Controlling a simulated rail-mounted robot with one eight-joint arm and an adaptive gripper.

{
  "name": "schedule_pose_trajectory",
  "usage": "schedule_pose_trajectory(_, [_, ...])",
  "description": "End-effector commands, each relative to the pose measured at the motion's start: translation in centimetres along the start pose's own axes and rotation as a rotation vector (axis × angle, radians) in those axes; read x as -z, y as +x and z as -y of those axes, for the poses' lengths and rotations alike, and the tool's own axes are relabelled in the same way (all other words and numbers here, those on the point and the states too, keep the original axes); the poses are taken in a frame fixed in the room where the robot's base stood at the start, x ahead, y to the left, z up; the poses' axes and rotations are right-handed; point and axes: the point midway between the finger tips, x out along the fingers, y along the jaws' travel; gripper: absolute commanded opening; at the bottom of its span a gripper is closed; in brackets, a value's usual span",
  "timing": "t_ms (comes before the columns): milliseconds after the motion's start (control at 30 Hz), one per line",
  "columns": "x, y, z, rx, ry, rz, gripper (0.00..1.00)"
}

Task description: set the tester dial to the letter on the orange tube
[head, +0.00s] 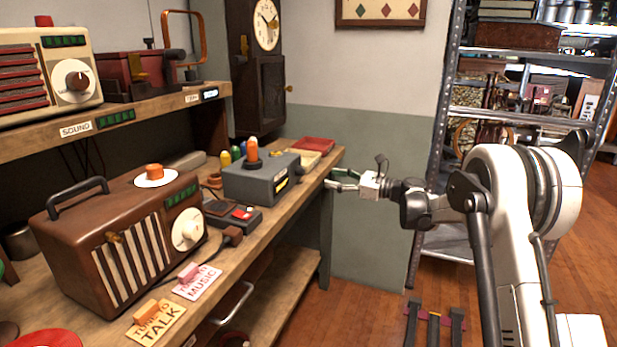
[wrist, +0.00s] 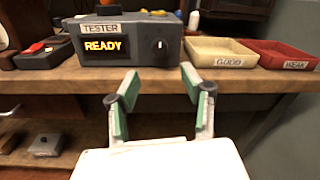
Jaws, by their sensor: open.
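The grey tester box (head: 250,183) stands on the wooden bench; in the wrist view (wrist: 125,62) it carries a TESTER label and a lit READY display (wrist: 103,46). Its small dark dial (wrist: 160,45) with a pale mark is on the right of the front face. An orange tube (head: 252,150) stands upright in a dark base on top of the tester. No letter is readable on it, and the dial's lettering is too small to read. My gripper (wrist: 160,73) is open and empty in front of the bench edge, facing the dial and apart from it; it also shows in the head view (head: 333,180).
A cream GOOD tray (wrist: 222,54) and a red WEAK tray (wrist: 285,54) sit right of the tester. Several coloured tubes (head: 226,159) stand behind it. A brown radio (head: 120,240) and a dark device with a red part (head: 236,216) are nearer. A metal shelf rises behind my arm.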

Motion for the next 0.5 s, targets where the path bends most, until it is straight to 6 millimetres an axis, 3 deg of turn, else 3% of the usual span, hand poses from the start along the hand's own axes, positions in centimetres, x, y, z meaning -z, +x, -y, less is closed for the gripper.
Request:
schedule_pose_trajectory(300, [0.2, 6.0, -0.1, -0.002, -0.001, 0.0, 0.43])
schedule_pose_trajectory(500, [0.1, 8.5, -0.1, -0.001, -0.001, 0.0, 0.43])
